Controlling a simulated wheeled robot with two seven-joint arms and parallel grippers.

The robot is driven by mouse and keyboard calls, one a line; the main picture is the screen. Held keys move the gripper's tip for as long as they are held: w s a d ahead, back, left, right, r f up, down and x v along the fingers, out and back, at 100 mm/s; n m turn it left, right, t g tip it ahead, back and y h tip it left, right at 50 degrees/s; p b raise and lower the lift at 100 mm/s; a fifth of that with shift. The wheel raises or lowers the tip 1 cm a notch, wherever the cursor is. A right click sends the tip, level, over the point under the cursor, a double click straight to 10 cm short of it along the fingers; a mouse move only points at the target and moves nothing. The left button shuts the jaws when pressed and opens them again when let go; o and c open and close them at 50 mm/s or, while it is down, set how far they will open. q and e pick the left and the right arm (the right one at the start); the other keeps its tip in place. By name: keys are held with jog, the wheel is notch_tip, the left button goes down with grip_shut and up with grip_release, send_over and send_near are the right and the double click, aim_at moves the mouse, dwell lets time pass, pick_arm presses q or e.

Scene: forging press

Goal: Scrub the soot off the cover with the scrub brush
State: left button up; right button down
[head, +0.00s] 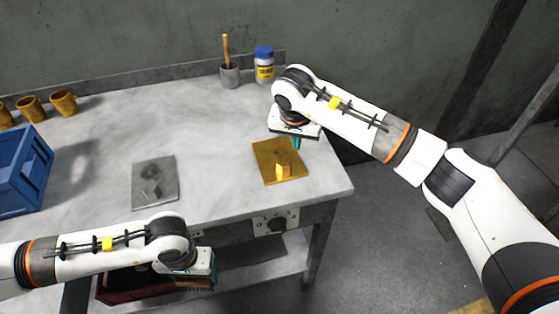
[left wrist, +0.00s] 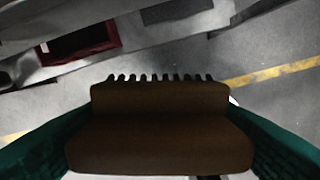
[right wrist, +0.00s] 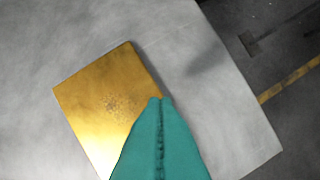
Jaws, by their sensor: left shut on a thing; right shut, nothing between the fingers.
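The scrub brush (left wrist: 160,130) is a brown block with dark bristles along its far edge. My left gripper (head: 204,276) is shut on it, and the brush (head: 194,285) hangs in front of the table's front edge, away from both plates. A flat gold plate (head: 268,154), perhaps the cover, lies at the table's right end with a bright tab-like patch on it. In the right wrist view the gold plate (right wrist: 85,95) carries a darker speckled patch. My right gripper (head: 296,143) is shut and empty above this plate; its teal fingers (right wrist: 160,100) hide part of it.
A grey plate (head: 155,172) with small darker marks lies left of the gold one. A blue crate (head: 20,170) and several mustard mugs (head: 63,102) stand at left. A brush pot (head: 230,76) and a blue-capped jar (head: 264,66) stand at the back. A red bin (head: 125,289) sits below.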

pick_arm(q)
jog(key=shift+f+b, duration=1.25)
jog(key=shift+f, duration=0.05)
pick_arm(e)
jog(key=shift+f, duration=1.6)
jog(key=shift+r, duration=0.1)
pick_arm(q)
jog(key=shift+r+p, duration=1.45)
pick_arm(e)
jog(key=shift+r, duration=2.95)
pick_arm(q)
jog(key=shift+f+b, duration=0.3)
jog(key=shift+f, duration=0.05)
pick_arm(e)
notch_tip(320, 180, up, 11)
send_over(296, 156)
jog(key=s+a, duration=0.1)
jog(key=s, duration=0.3)
jog(key=shift+s+r, duration=0.15)
jog(key=shift+r, duration=0.05)
